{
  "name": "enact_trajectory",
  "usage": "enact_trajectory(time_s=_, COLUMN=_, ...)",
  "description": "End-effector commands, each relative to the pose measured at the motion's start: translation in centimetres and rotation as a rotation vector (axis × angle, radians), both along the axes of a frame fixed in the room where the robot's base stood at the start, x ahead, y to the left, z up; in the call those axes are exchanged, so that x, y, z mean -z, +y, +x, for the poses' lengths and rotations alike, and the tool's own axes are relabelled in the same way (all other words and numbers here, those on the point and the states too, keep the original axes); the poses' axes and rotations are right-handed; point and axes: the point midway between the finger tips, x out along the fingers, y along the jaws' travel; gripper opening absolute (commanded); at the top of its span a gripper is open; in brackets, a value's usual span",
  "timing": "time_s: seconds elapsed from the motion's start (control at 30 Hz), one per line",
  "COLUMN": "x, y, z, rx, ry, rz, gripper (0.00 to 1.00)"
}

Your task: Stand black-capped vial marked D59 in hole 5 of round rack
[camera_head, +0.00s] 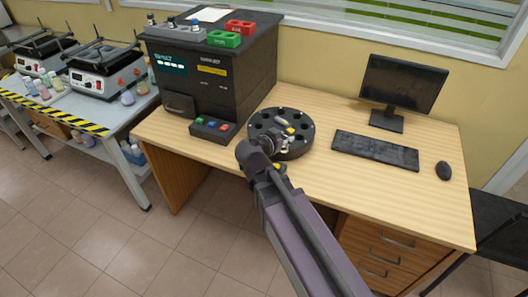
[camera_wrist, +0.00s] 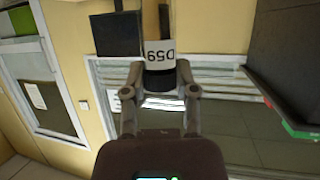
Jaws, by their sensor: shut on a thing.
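My gripper (camera_wrist: 160,72) is shut on a vial (camera_wrist: 158,52) with a white label reading D59, upside down in the wrist view. Its black cap (camera_wrist: 159,80) is between the fingers, and the tan body extends away from the gripper. In the head view my gripper (camera_head: 278,136) is over the black round rack (camera_head: 298,147) on the desk. A small yellowish object (camera_head: 282,121) shows at the gripper's tip, probably the held vial. My arm and gripper hide part of the rack. The hole numbers are too small to read.
A dark analyser (camera_head: 208,85) stands left of the rack, with green (camera_head: 224,39) and red (camera_head: 240,27) holders on top. A keyboard (camera_head: 375,150), monitor (camera_head: 402,82) and mouse (camera_head: 443,170) are to the right. The desk front (camera_head: 335,175) is partly clear.

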Motion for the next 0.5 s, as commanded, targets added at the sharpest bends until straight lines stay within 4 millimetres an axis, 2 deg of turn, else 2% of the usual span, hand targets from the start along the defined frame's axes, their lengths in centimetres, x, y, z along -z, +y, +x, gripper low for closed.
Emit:
enact_trajectory(time_s=0.03, x=1.7, y=0.5, z=-0.1, rx=-0.008, ry=0.000, rz=0.000, gripper=0.00)
enact_trajectory(time_s=0.2, x=3.7, y=1.7, z=-0.5, rx=-0.026, ry=0.000, rz=0.000, gripper=0.00)
enact_trajectory(time_s=0.5, x=4.9, y=2.7, z=-0.8, rx=-0.040, ry=0.000, rz=-0.001, gripper=0.00)
